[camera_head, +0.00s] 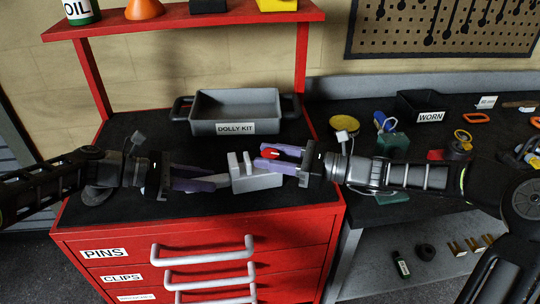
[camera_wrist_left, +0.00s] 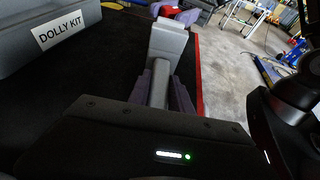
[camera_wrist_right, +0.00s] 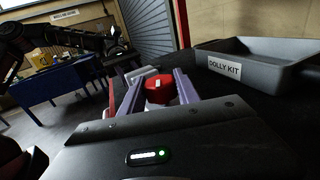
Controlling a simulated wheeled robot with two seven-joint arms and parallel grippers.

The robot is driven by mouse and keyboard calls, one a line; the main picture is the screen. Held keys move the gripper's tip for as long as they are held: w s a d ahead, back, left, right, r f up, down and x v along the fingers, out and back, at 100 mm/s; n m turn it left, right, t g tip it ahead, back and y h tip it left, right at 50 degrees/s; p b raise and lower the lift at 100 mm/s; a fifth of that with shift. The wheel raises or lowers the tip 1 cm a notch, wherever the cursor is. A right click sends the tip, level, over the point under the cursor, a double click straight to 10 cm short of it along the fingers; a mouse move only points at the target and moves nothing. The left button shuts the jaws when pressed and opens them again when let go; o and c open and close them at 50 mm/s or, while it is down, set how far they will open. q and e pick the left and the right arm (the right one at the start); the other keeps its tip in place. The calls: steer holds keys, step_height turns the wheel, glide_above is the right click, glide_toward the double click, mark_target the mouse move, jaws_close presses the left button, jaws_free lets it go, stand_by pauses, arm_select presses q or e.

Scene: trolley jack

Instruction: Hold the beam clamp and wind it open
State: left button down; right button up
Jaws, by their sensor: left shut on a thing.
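The grey beam clamp (camera_head: 257,181) is over the black top of the red cabinet, with its upright jaws near the middle of the head view. My left gripper (camera_head: 212,180) is shut on its grey bar; the left wrist view shows the clamp (camera_wrist_left: 168,42) extending out from between the purple fingers. A red knob (camera_head: 269,154) is at the clamp's right side. My right gripper (camera_head: 272,158) is open around the knob, with a purple finger on either side in the right wrist view, where the knob (camera_wrist_right: 160,88) shows clearly. Whether the fingers touch it, I cannot tell.
The grey DOLLY KIT tray (camera_head: 235,108) stands behind the clamp. The red shelf (camera_head: 185,22) rises above it. On the right, the dark workbench holds a black WORN bin (camera_head: 420,107) and several small items. Drawer handles (camera_head: 203,250) project from the cabinet's front.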

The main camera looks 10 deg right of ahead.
jaws_close()
steer(key=shift+g, duration=0.3)
steer(key=n+g+y, duration=0.1)
steer(key=n+g, duration=0.1)
steer(key=g, duration=0.1)
steer(key=shift+w+r+n, duration=0.1)
steer(key=shift+n, duration=0.2)
steer(key=shift+n+g, duration=1.1)
steer(key=shift+g, duration=0.8)
steer(key=shift+o, duration=2.4)
jaws_free()
